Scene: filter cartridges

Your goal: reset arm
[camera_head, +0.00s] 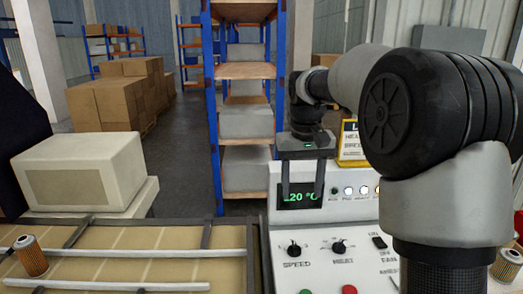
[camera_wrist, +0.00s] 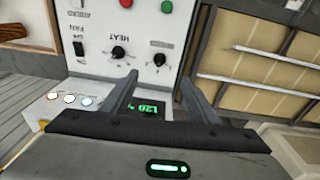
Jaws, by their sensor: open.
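My gripper (camera_head: 302,192) hangs from my arm in front of the white control panel, with its two fingers apart and nothing between them. In the head view its fingers flank the green display (camera_head: 299,197), which reads about 120 °C. The wrist view shows the open gripper (camera_wrist: 148,100) with the panel behind it. A filter cartridge (camera_head: 31,256) with an orange-brown body stands on the tan conveyor at the left. A second filter cartridge (camera_head: 507,265) stands at the lower right, partly cut off by my arm and the frame edge.
The control panel (camera_head: 365,262) carries knobs, a switch, and green and red buttons. The conveyor (camera_head: 150,238) has metal rails along it. A beige box-shaped machine (camera_head: 80,170) is at the left. Blue-and-orange shelving (camera_head: 245,72) and cardboard boxes (camera_head: 118,95) stand farther back.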

